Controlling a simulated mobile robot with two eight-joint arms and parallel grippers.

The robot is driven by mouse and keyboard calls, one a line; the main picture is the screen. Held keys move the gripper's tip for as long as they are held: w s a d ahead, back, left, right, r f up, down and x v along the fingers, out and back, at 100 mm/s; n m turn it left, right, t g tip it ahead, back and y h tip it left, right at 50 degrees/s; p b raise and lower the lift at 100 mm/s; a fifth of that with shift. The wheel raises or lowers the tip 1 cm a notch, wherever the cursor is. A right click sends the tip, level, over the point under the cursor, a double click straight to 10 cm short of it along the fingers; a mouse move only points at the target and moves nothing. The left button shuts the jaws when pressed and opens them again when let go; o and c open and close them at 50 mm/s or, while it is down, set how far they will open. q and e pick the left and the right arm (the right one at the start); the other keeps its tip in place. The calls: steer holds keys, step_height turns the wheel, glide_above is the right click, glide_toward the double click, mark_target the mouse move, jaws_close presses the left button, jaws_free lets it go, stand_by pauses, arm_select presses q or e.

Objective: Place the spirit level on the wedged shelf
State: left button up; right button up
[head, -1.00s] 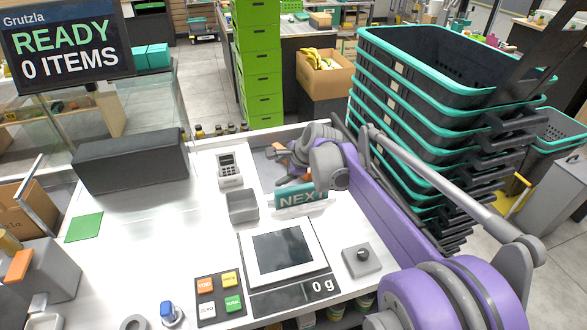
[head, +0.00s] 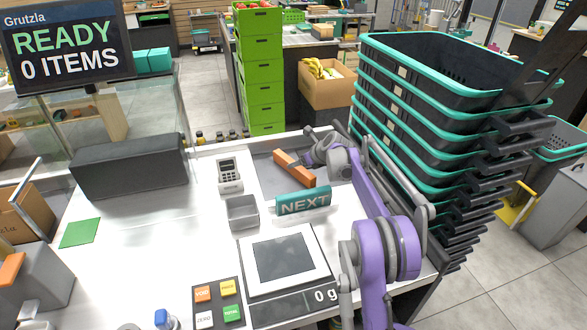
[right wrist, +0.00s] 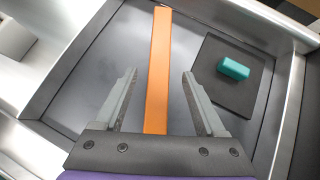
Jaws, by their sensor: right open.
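A long orange bar (head: 296,169), which looks like the spirit level, lies flat in the recessed grey tray at the back right of the counter. It also runs up the middle of the right wrist view (right wrist: 158,70). My right gripper (right wrist: 159,74) is open and empty; its fingers stand on either side of the bar, with gaps. In the head view it is low over the tray, at the bar's right side (head: 308,160). I cannot clearly identify the wedged shelf. A dark square plate (right wrist: 226,92) with a teal block (right wrist: 233,68) on it lies right of the bar. My left gripper is out of view.
The NEXT sign (head: 303,204), a small grey bin (head: 242,212) and a card terminal (head: 230,175) stand around the tray. Stacked baskets (head: 400,110) rise close to my right arm. A scale (head: 285,252) is in front.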

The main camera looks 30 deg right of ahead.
steer(key=x, duration=0.4)
steer(key=shift+w+a+f+p, duration=0.1)
steer(key=shift+w+f+p, duration=0.1)
steer(key=shift+w+p, duration=0.1)
steer(key=shift+s, duration=0.1)
jaws_close()
